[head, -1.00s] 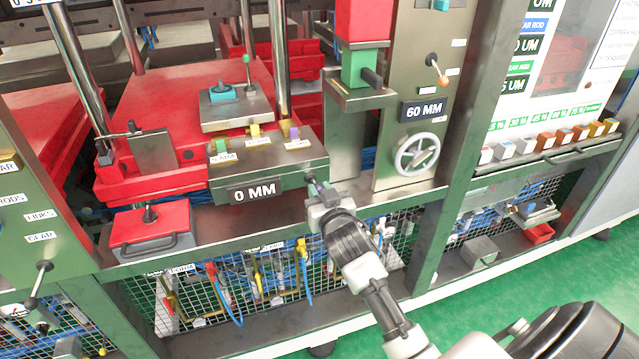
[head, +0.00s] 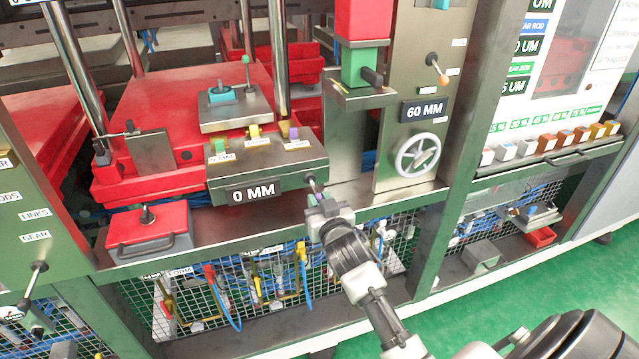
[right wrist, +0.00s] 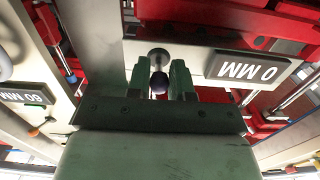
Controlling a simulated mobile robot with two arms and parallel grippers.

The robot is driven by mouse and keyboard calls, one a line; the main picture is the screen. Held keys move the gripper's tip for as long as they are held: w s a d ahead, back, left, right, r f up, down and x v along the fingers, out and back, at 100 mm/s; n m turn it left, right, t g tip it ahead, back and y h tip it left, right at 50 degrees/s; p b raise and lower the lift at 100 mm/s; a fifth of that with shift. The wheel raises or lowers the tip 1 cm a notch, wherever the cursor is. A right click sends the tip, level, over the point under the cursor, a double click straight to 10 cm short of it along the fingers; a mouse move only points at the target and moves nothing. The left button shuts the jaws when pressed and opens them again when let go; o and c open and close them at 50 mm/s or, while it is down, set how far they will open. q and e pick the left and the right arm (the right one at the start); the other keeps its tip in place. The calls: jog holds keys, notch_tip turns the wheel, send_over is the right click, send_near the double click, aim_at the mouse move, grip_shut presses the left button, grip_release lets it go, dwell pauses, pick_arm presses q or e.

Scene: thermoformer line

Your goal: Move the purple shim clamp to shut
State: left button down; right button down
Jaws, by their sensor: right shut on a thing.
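The purple shim clamp (head: 318,194) is a small lever at the right end of the grey shim box marked 0 MM (head: 230,193). It slants down and slightly right from its dark pivot (head: 311,180). In the right wrist view, the clamp's dark knob (right wrist: 158,84) sits between the two green fingertips (right wrist: 159,76), in front of the box. The fingers partly hide the clamp's end. My left gripper is not in view.
A handwheel (head: 417,153) and 60 MM sign (head: 423,110) are at right. A green frame rail (head: 250,240) runs below.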

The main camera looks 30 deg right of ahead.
jog(key=shift+f, duration=0.3)
jog(key=shift+w+d+f+b, duration=0.1)
jog(key=shift+w+f+b, duration=0.25)
jog(key=shift+f+b, duration=0.35)
jog(key=c, duration=0.9)
grip_release()
jog(key=shift+w, duration=0.25)
jog(key=shift+s+r, duration=0.1)
jog(key=p+v, duration=0.3)
jog(key=v, duration=0.4)
